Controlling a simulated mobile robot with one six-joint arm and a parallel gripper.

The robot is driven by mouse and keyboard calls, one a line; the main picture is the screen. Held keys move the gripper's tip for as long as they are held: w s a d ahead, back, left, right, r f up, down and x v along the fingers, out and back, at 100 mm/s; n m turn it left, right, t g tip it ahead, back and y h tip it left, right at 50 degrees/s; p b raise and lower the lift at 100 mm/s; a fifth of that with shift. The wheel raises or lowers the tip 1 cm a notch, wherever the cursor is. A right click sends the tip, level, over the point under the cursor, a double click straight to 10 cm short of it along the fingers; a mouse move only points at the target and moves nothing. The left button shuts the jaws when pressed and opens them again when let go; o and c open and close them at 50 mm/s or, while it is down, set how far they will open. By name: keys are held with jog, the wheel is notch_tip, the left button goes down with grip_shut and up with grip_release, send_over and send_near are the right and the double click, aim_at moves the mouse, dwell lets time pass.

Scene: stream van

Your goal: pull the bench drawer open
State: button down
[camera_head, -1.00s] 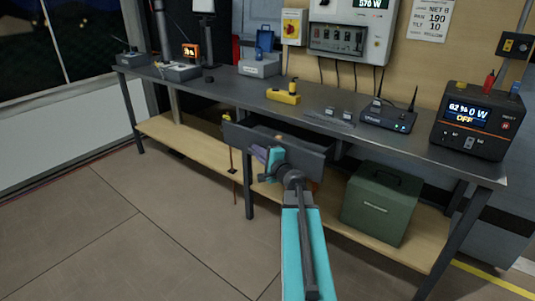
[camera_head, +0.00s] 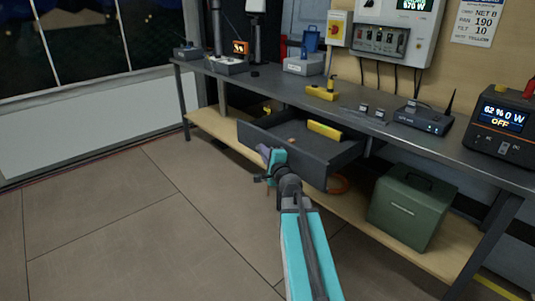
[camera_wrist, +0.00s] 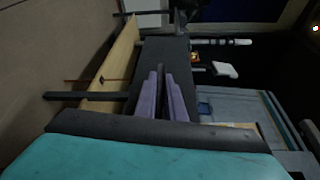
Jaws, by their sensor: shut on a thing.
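The bench drawer (camera_head: 345,156) is a dark grey box pulled well out from under the bench top, its inside showing. A yellow item (camera_head: 324,130) and a small orange item (camera_head: 291,140) lie in it. My gripper (camera_head: 270,156) is at the drawer's front panel, near its middle. In the wrist view the purple fingers (camera_wrist: 165,95) are close together against the dark front panel. They are shut on the drawer's handle, which they mostly hide.
The grey bench (camera_head: 455,149) carries a yellow tool (camera_head: 321,93), a router (camera_head: 424,118) and a power unit (camera_head: 500,125). A green case (camera_head: 412,209) stands on the wooden lower shelf (camera_head: 214,123). The tiled floor in front is clear.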

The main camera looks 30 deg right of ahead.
jog(key=shift+s+a, duration=0.1)
jog(key=shift+a, duration=0.15)
jog(key=c, duration=1.8)
grip_release()
jog(key=shift+c, duration=0.2)
